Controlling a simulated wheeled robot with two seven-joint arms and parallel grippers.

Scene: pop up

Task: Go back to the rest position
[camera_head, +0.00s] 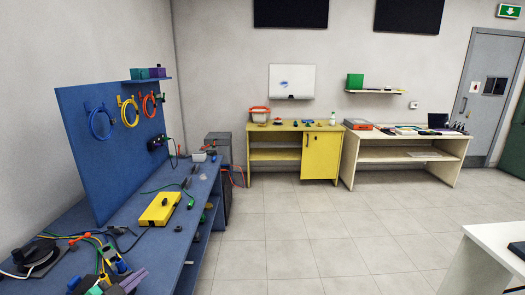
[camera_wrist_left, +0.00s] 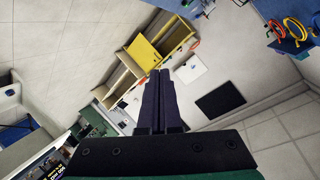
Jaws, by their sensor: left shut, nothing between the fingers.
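My left gripper (camera_wrist_left: 160,75) shows in the left wrist view. Its two dark fingers lie side by side, closed together with nothing between them. The fingers point out into the open room, clear of any surface, with the yellow cabinet and the wall beyond. My right gripper does not show in either view.
A blue workbench (camera_head: 180,238) with a pegboard (camera_head: 85,145), cables and a yellow box (camera_head: 160,209) runs along the left. A yellow cabinet (camera_head: 322,157) and a pale bench (camera_head: 410,151) stand at the back. A white table (camera_head: 500,237) is at right. The middle floor is clear.

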